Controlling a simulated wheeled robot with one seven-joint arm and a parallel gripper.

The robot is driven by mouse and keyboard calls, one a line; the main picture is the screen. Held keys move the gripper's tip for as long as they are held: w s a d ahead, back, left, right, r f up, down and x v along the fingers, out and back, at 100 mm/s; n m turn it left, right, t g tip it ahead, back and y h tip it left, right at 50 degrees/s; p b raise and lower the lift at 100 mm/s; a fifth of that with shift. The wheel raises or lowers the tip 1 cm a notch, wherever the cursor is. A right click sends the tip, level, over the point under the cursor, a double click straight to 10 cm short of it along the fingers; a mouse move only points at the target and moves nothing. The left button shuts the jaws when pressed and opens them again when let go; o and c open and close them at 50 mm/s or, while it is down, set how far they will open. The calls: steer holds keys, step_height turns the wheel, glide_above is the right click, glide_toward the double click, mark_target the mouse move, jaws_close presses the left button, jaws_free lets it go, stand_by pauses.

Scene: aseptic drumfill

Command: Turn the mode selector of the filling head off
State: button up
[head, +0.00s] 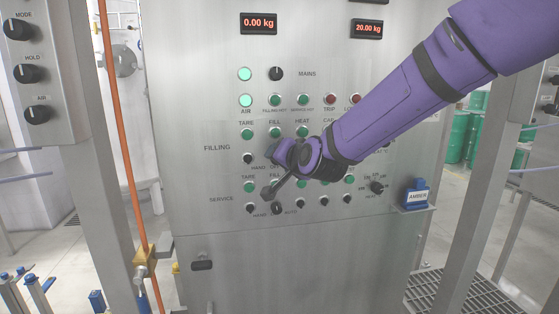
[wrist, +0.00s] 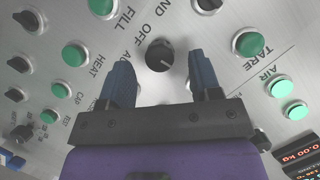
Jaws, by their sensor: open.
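My gripper (head: 268,172) is at the filling panel, over the area between the filling and service rows. In the wrist view, its two blue fingers (wrist: 163,82) are apart and empty. A black round selector knob (wrist: 160,54), with lettering including OFF beside it, shows in the gap just beyond the fingertips. No contact shows. A pale pointer line on the knob points toward the lower right; which setting this is, I cannot tell. In the head view, my gripper hides this knob.
Green buttons (head: 247,134) and small black knobs (head: 250,208) crowd the steel panel (head: 300,260). A larger selector (head: 377,187) sits at the right, near a blue AMBER-labelled holder (head: 416,194). An orange pipe (head: 116,120) runs down at the left.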

steer(key=v, duration=0.9)
steer(key=shift+s+d, duration=0.1)
steer(key=s+d+r+n+g+h, duration=0.1)
steer(key=s+d+g+h, duration=0.15)
steer(key=s+d, duration=0.45)
steer(key=s+d+r+n+g+h, duration=0.1)
steer(key=s+d+h, duration=0.2)
steer(key=d, duration=0.7)
steer(key=s+d+f+g+h, duration=0.2)
steer(key=s+d+g, duration=0.2)
steer(key=s+d, duration=1)
steer(key=s, duration=0.4)
steer(key=shift+d, duration=0.2)
